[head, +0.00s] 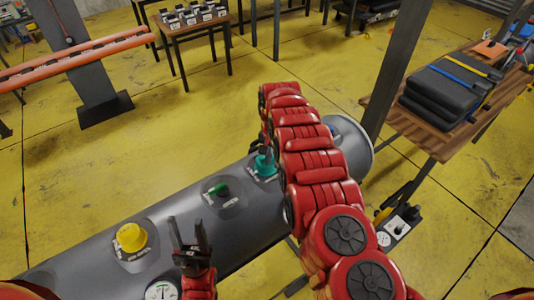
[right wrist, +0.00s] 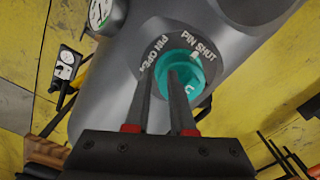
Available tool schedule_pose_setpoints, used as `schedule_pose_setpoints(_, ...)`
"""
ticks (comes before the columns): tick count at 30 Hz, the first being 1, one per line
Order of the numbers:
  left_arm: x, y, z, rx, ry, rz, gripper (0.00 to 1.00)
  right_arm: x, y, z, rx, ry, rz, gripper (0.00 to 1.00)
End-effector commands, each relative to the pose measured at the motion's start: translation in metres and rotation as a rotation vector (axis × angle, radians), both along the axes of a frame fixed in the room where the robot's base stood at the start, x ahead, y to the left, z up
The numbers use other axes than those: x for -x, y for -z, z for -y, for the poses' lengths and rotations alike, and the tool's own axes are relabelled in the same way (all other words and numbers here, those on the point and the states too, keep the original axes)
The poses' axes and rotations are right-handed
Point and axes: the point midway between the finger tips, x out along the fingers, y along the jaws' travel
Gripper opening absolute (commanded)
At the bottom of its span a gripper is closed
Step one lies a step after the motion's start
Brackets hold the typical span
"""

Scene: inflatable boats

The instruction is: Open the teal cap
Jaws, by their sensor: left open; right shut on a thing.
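The teal cap (head: 264,166) sits on the grey boat tube, towards its right end, and shows large in the right wrist view (right wrist: 191,68). Lettering around it reads PIN OPEN and PIN SHUT. My right gripper (head: 268,148) is at the cap, partly hidden behind my red arm. In the right wrist view its dark fingers (right wrist: 162,78) reach the cap and are shut on it; one finger crosses in front of the cap. My left gripper (head: 189,232) is open and empty above the tube, between the yellow cap and the green valve.
On the grey tube (head: 75,265) are a yellow cap (head: 131,237), a green valve (head: 221,188) and a gauge (head: 161,291). A wooden table (head: 440,135) with black folded items (head: 446,95) stands right. A small dark unit (head: 398,226) lies on the floor. Open yellow floor lies behind the tube.

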Motion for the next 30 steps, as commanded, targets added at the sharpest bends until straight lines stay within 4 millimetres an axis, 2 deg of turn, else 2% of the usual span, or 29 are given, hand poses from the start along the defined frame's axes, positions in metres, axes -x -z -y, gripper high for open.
schedule_pose_setpoints(1, 0.000, -0.007, 0.000, 0.000, 0.000, 0.000, 0.50, 0.013, 0.006, 0.003, 0.011, -0.003, -0.038, 0.00)
schedule_pose_setpoints(14, 0.000, -0.041, 0.000, 0.000, 0.000, 0.000, 0.50, 0.017, -0.011, 0.009, 0.005, -0.001, -0.018, 0.00)
schedule_pose_setpoints(24, 0.000, -0.068, 0.000, 0.000, 0.000, 0.000, 0.50, 0.027, -0.025, 0.016, 0.002, -0.002, -0.013, 0.00)
schedule_pose_setpoints(30, 0.000, -0.068, 0.000, 0.000, 0.000, 0.000, 0.50, 0.034, -0.033, 0.023, 0.003, 0.001, -0.008, 0.00)
